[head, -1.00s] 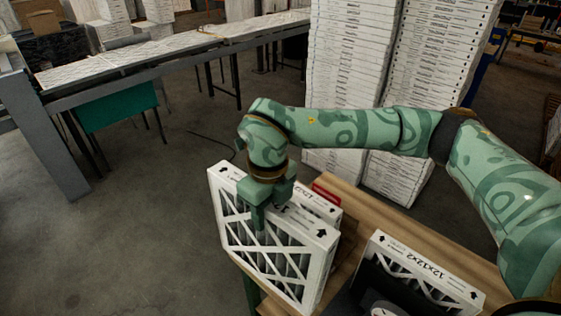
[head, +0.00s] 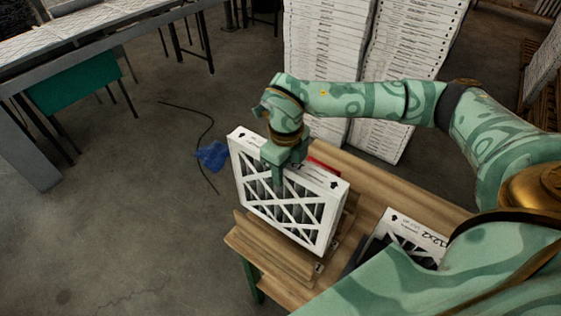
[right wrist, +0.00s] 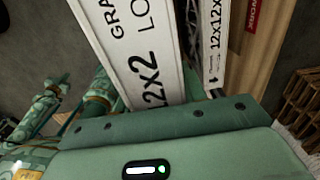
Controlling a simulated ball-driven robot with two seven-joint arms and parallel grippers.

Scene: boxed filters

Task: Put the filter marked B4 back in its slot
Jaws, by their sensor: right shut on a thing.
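A white-framed filter (head: 290,210) with dark pleats and a white lattice stands upright, slightly tilted in the picture. My right gripper (head: 279,172) is shut on its top edge from above. The filter is over the wooden rack (head: 275,247) on the table; its lower edge is close to the front wooden strip, and I cannot tell whether it is seated. In the right wrist view the held filter (right wrist: 130,50) shows large print ending in "2x2". No B4 mark is readable. My left gripper does not show.
A second filter (head: 415,236) stands on the wooden table (head: 400,189) at the right, partly hidden by my arm. A red-edged thing (head: 322,165) is just behind the held filter. Tall stacks of white boxes (head: 325,60) stand behind. A blue thing (head: 212,155) lies on the floor.

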